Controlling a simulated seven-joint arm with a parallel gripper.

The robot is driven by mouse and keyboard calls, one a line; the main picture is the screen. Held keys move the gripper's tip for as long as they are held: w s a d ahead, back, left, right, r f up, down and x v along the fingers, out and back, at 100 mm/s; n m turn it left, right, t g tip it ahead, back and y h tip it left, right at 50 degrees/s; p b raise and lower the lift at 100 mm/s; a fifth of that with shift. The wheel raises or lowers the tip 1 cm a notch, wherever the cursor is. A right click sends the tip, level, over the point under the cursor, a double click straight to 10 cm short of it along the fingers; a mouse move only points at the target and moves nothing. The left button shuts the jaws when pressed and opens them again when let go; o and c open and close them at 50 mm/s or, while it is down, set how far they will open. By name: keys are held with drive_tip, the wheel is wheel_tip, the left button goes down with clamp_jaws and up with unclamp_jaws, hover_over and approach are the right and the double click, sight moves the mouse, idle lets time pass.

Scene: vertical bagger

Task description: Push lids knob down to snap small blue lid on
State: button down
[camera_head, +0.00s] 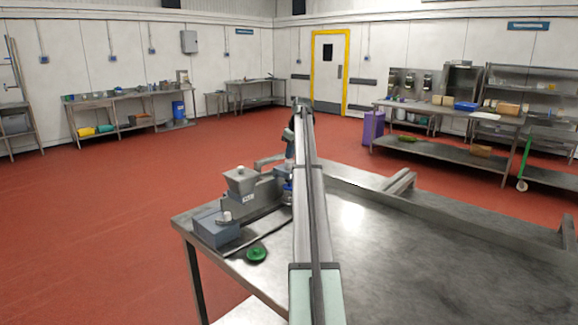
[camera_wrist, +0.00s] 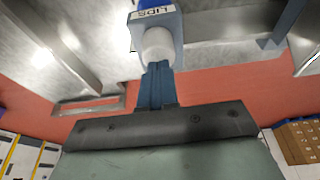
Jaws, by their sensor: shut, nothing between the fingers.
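In the wrist view a pale round knob (camera_wrist: 157,42) sits on a grey holder (camera_wrist: 172,18) whose label reads "LIDS" upside down. A blue piece (camera_wrist: 153,4) shows at the top edge beside the label; I cannot tell whether it is the small blue lid. My gripper (camera_wrist: 155,66) has its blue fingers together and empty, with the tips at the knob's near edge in the picture. I cannot tell whether they touch it. In the head view my arm hides most of this spot; a small blue and white part (camera_head: 288,188) shows just left of it.
A grey hopper machine (camera_head: 240,183) and a grey-blue box (camera_head: 214,230) stand on the steel table's left end. A green round lid (camera_head: 257,254) lies near the front left. The table right of my arm (camera_head: 400,250) is largely clear, with a raised rail behind.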

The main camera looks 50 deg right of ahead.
drive_tip(key=shift+f, duration=0.6)
idle(0.4)
drive_tip(key=shift+r, duration=3.05)
